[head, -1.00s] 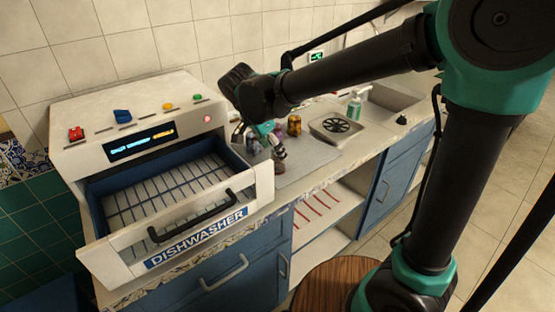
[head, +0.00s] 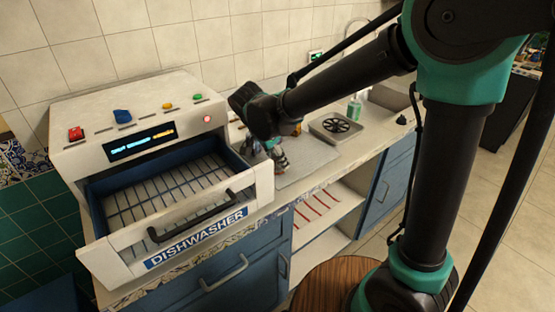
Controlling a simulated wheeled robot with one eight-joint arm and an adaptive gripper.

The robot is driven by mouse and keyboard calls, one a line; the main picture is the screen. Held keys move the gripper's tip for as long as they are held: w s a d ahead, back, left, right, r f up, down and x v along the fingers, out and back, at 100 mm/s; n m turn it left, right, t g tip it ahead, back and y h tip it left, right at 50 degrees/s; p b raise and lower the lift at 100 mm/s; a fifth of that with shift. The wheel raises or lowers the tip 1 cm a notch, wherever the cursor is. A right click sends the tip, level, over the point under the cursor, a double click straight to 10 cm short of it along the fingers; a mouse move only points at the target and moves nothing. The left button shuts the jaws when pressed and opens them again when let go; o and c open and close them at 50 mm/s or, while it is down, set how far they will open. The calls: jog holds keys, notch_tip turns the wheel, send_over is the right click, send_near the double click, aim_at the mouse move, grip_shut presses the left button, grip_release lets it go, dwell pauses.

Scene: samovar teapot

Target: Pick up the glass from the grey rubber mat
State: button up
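The grey rubber mat (head: 313,158) lies on the counter to the right of the dishwasher. My gripper (head: 279,160) is low over the mat's left part, close to the dishwasher's right side, with its fingers pointing down. It is small and partly covered by my arm, so I cannot tell whether it is open or shut. A sliver of an amber-brown object (head: 297,130) shows behind my wrist, on the far part of the mat. I cannot make out a glass for certain; my wrist and gripper hide part of the mat.
The dishwasher (head: 130,120) has its empty rack drawer (head: 165,195) pulled out, beside my gripper. A drain plate (head: 335,127), a green soap bottle (head: 354,108) and a sink (head: 392,98) are at the right. The mat's right part is clear.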

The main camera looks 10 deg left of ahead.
jog(key=c, duration=0.6)
